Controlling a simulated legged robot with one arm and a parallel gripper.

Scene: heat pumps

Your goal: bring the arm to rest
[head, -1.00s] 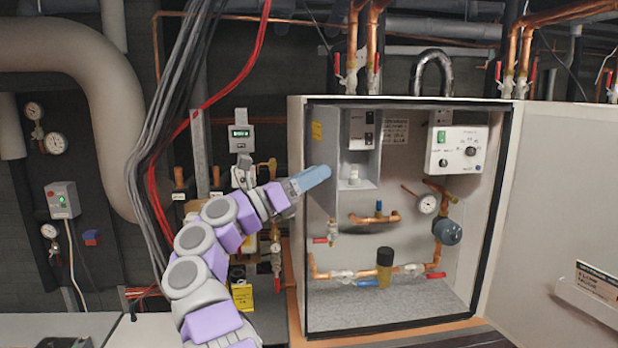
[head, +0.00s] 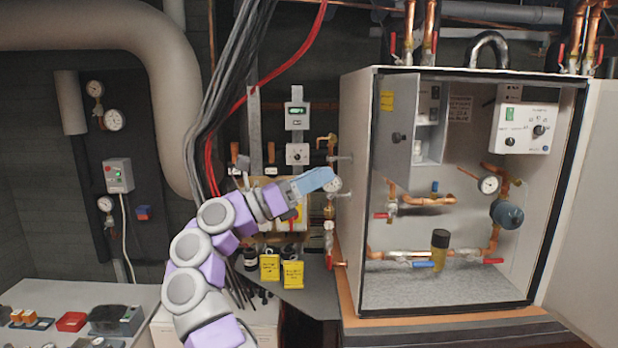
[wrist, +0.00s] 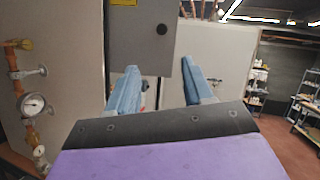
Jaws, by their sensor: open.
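My arm reaches up from the bottom of the head view, its purple and grey links bent to the right. My gripper (head: 318,180), with blue fingers, is in the air to the left of the open cabinet (head: 354,200). In the wrist view my gripper (wrist: 160,88) shows its two blue fingers spread apart, with nothing seen between them. A grey panel (wrist: 148,50) of the cabinet is beyond the fingers.
A pressure gauge with copper pipes (wrist: 34,104) stands at the left of the wrist view. Yellow-labelled containers (head: 292,274) sit on a shelf below my gripper. A bench with small parts (head: 70,322) is at lower left. Shelving (wrist: 305,110) stands far right.

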